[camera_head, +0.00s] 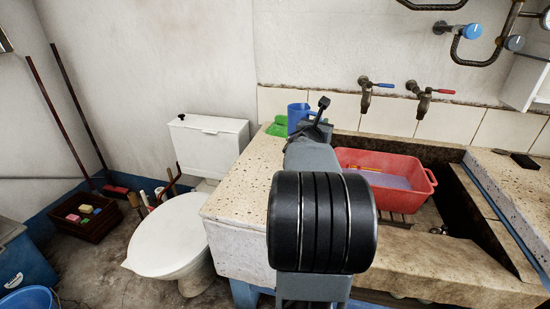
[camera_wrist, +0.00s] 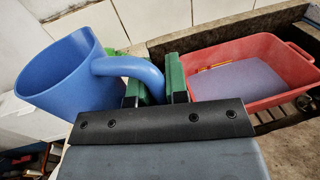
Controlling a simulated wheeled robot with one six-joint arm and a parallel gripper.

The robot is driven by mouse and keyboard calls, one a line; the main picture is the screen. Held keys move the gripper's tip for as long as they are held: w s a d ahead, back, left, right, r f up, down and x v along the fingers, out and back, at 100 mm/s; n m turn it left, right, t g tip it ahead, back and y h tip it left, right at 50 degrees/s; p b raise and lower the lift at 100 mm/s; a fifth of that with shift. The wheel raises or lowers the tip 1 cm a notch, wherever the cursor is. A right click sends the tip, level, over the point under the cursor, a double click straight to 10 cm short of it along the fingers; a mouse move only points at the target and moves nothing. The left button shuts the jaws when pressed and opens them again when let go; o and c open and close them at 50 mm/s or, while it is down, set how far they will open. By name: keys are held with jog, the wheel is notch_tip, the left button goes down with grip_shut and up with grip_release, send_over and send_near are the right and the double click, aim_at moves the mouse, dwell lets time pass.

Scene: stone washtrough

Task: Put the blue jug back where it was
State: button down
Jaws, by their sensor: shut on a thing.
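The blue jug (camera_head: 296,113) shows at the back of the speckled stone slab, near the tiled wall, partly hidden by my arm. In the wrist view the jug (camera_wrist: 62,78) fills the left side, its open mouth upward and its handle (camera_wrist: 125,67) pointing right. My gripper (camera_wrist: 156,80) is shut on that handle, with green-padded fingers on either side. In the head view my gripper (camera_head: 317,113) is beside the jug, mostly hidden behind my arm. I cannot tell whether the jug's base touches the slab.
A green object (camera_head: 277,129) lies left of the jug. A red basin (camera_head: 388,172) with liquid stands in the trough at right, below two taps (camera_head: 423,98). The slab's front left (camera_head: 240,190) is bare. A toilet (camera_head: 170,235) stands left.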

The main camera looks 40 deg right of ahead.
jog(key=w+d+f, duration=0.1)
jog(key=w+f, duration=0.2)
jog(key=w, duration=0.1)
jog(key=w+f, duration=0.3)
jog(key=w, duration=0.1)
jog(key=w+d+f, duration=0.1)
jog(key=w+f, duration=0.2)
jog(key=w, duration=0.1)
jog(key=shift+w+d+f+b, duration=0.1)
jog(key=shift+w+d+b, duration=0.2)
jog(key=shift+w+d, duration=0.05)
jog(key=shift+w+f, duration=0.35)
jog(key=shift+f, duration=0.15)
jog(key=shift+w+d+f+b, duration=0.15)
jog(key=shift+f+b, duration=0.3)
jog(key=shift+f, duration=1.2)
jog(key=shift+f, duration=0.2)
jog(key=c, duration=1.6)
grip_release()
jog(key=shift+f+b, duration=0.1)
jog(key=shift+b, duration=0.2)
jog(key=o, duration=0.5)
